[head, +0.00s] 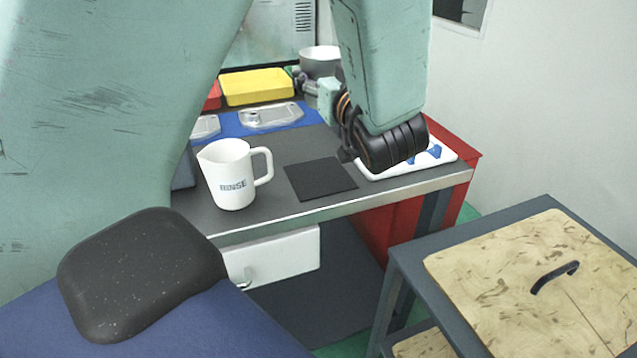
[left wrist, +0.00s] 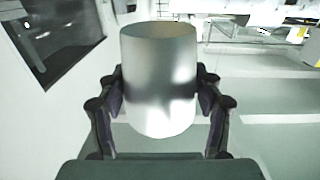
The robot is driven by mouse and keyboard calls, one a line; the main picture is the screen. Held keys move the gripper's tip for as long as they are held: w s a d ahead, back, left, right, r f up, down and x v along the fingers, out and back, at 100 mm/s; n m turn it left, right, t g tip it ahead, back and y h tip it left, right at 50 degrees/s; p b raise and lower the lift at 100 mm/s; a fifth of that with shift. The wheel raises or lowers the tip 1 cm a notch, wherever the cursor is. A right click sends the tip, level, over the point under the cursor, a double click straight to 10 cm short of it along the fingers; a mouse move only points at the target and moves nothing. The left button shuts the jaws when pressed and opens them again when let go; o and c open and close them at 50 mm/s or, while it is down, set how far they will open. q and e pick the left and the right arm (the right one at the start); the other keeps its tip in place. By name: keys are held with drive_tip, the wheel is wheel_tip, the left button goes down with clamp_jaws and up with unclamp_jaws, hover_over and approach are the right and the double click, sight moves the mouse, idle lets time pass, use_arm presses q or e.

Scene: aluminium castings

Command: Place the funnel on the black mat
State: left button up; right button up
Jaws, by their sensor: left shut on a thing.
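The funnel (head: 320,60) is a pale grey, wide-mouthed piece in the head view, raised at the back of the bench near the yellow bin. My left gripper (head: 308,84) is shut on it; the dark wrist and arm partly hide the gripper. In the left wrist view the funnel (left wrist: 160,80) stands between the two fingers of my left gripper (left wrist: 160,88), mouth at the top. The black mat (head: 320,180) lies flat and bare on the grey bench, apart from the funnel and nearer the front edge. My right gripper is not in view.
A white jug marked RINSE (head: 232,175) stands left of the mat. A white tray (head: 445,156) with blue pieces lies to its right, partly behind my wrist. A yellow bin (head: 257,86) and metal castings (head: 268,116) on a blue mat are behind. A wood-topped cart (head: 500,275) stands front right.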

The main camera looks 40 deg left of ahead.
use_arm(q)
drive_tip(key=b, duration=0.3)
hover_over(319, 177)
drive_tip(key=shift+n+g, duration=0.3)
drive_tip(key=shift+g, duration=0.1)
wheel_tip(319, 177, down, 6)
drive_tip(key=shift+r, duration=0.25)
drive_tip(key=f+b, duration=0.2)
drive_tip(key=f, duration=0.4)
drive_tip(key=shift+w+b, duration=0.2)
drive_tip(key=shift+b, duration=0.2)
wheel_tip(319, 177, down, 4)
drive_tip(key=shift+s+r+b, duration=0.15)
drive_tip(key=shift+r+b, duration=0.1)
drive_tip(key=shift+b, duration=0.6)
drive_tip(key=shift+f, duration=0.25)
drive_tip(key=shift+r, duration=0.1)
drive_tip(key=o, duration=1.1)
drive_tip(key=shift+f, duration=0.2)
drive_tip(key=shift+o, duration=0.6)
